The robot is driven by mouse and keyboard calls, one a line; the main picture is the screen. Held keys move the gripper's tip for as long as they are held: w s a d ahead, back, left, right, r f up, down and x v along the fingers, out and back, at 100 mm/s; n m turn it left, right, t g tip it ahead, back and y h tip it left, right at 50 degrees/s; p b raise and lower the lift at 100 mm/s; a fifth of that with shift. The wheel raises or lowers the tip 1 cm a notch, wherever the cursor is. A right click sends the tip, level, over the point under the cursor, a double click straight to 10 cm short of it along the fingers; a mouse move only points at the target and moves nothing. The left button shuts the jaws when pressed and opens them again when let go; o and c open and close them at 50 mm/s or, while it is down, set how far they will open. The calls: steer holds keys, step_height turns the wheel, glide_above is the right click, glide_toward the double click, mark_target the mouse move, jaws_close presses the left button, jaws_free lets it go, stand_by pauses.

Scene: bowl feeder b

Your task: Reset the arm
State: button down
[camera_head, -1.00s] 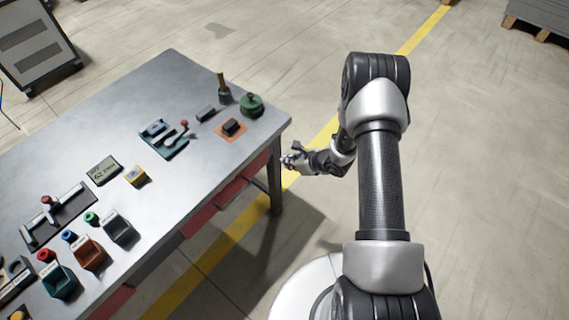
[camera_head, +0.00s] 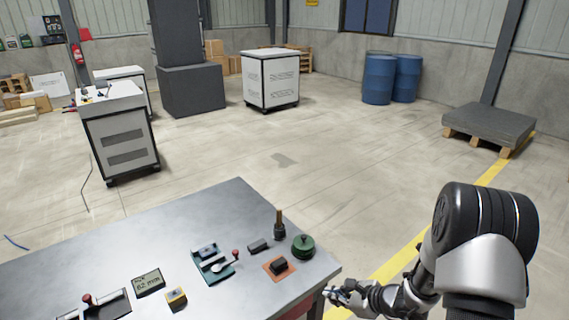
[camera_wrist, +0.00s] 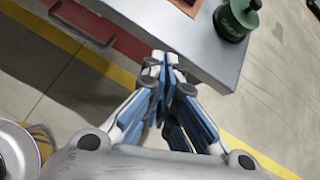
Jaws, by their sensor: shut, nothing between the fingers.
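My gripper (camera_head: 341,294) is off the right front corner of the metal table (camera_head: 120,240), beside its edge. In the wrist view my gripper (camera_wrist: 166,62) is shut and empty, its blue and white fingers together, with the table corner (camera_wrist: 215,62) just beyond the tips. My arm reaches in from the lower right of the head view.
On the table are a green round weight (camera_head: 303,247), a dark block on an orange pad (camera_head: 279,267), a lever clamp (camera_head: 213,263) and a display box (camera_head: 148,282). Wheeled cabinets (camera_head: 270,78), blue barrels (camera_head: 378,80) and a loaded pallet (camera_head: 488,126) stand behind. Open floor lies between.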

steer(key=s+a+r+n+g, duration=0.1)
steer(key=s+a+r+n, duration=0.2)
steer(key=s+r+n, duration=0.3)
steer(key=s+a+r+n+g, duration=0.2)
steer(key=s+a+r+n, duration=0.15)
steer(key=r, duration=0.55)
steer(key=s+a+r+n+g, duration=0.1)
steer(key=s+a+r+n, duration=0.3)
steer(key=r, duration=0.3)
steer(key=s+d+r+n+t+h, duration=0.1)
steer(key=s+d+r+n+h, duration=0.2)
steer(key=s, duration=0.4)
steer(key=s+d+r+n+h, duration=0.4)
steer(key=s+d+n, duration=0.2)
steer(key=s+n, duration=0.1)
steer(key=shift+s+d+r+n+t, duration=0.15)
steer(key=shift+s+d+n+t, duration=0.2)
steer(key=shift+s, duration=0.35)
